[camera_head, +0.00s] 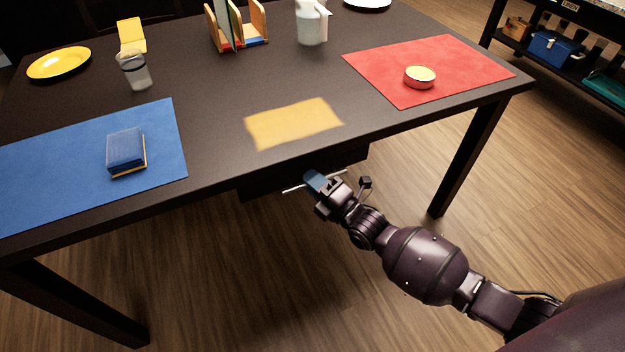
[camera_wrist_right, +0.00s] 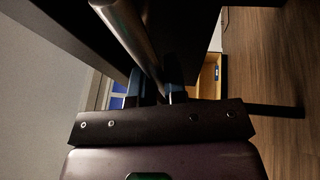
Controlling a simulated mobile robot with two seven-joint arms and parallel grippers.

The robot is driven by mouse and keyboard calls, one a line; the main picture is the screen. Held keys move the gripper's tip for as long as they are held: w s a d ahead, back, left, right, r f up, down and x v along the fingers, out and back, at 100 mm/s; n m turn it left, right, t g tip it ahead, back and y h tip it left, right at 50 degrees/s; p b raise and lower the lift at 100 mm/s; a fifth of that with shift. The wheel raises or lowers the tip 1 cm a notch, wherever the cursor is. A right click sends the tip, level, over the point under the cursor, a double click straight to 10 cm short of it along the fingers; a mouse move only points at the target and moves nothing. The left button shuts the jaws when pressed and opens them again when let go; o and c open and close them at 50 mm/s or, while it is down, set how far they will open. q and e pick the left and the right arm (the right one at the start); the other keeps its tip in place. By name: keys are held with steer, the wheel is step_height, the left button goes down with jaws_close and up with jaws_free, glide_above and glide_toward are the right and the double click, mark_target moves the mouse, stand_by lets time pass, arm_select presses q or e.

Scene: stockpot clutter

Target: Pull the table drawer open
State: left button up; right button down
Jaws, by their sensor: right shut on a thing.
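The dark table (camera_head: 215,95) has a dark drawer (camera_head: 262,187) under its front edge, and only part of the drawer front shows in the head view. A thin silver bar handle (camera_head: 292,189) runs along it. My right gripper (camera_head: 313,182) is at the handle, with its blue-tipped fingers shut around the bar. In the right wrist view the round metal handle (camera_wrist_right: 128,38) passes between the fingers (camera_wrist_right: 153,88). I cannot tell from these views whether the drawer stands out from its closed position. My left gripper is not in view.
On the table are a blue mat (camera_head: 60,170) with a blue sponge-like block (camera_head: 125,148), a yellow plate (camera_head: 60,63), a glass (camera_head: 135,72), a rack (camera_head: 237,28), a pitcher (camera_head: 310,25) and a red mat (camera_head: 440,60) with a tin (camera_head: 419,79). Table legs (camera_head: 470,155) flank the open floor.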

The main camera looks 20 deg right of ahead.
arm_select(q)
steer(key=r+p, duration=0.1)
steer(key=p, duration=0.1)
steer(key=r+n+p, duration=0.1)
steer(key=p, duration=0.1)
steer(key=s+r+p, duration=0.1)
steer(key=p, duration=0.1)
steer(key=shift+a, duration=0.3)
arm_select(e)
steer(key=s, duration=2.3)
steer(key=shift+s+d, duration=0.15)
steer(key=shift+d, duration=0.25)
steer(key=c, duration=1.2)
jaws_free()
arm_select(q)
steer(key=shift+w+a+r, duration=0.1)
